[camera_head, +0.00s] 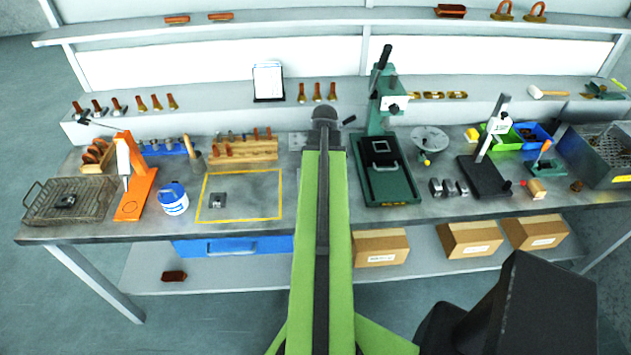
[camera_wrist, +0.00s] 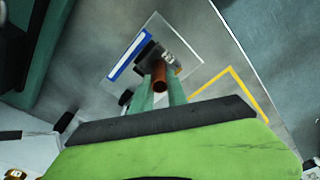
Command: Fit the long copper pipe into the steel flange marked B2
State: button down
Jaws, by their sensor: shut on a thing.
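In the wrist view my gripper (camera_wrist: 161,88) is shut on a copper pipe (camera_wrist: 160,74), seen nearly end-on between its two green fingers. Beyond the pipe's far end is a dark steel flange (camera_wrist: 149,50) on a pale plate with a blue strip (camera_wrist: 129,55). A small pale marking (camera_wrist: 168,57) is beside the flange, too small to read. The pipe overlaps the flange in this view, and I cannot tell whether it is touching, inside or above it. In the head view my arm hides the gripper, pipe and flange.
A yellow-taped area (camera_head: 240,219) with a small grey block (camera_head: 217,201) is left of my arm. A green press (camera_head: 388,175) stands close on the right. A wooden rack (camera_head: 245,150) holds copper pieces. A blue-and-white tub (camera_head: 173,199) stands further left.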

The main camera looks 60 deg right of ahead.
jog(key=c, duration=1.8)
grip_release()
jog(key=shift+f, duration=0.1)
jog(key=o, duration=0.5)
notch_tip(320, 180, up, 12)
jog(key=s+p, duration=0.1)
jog(key=p, duration=1.1)
jog(key=shift+s+r, duration=0.2)
jog(key=shift+s, duration=0.05)
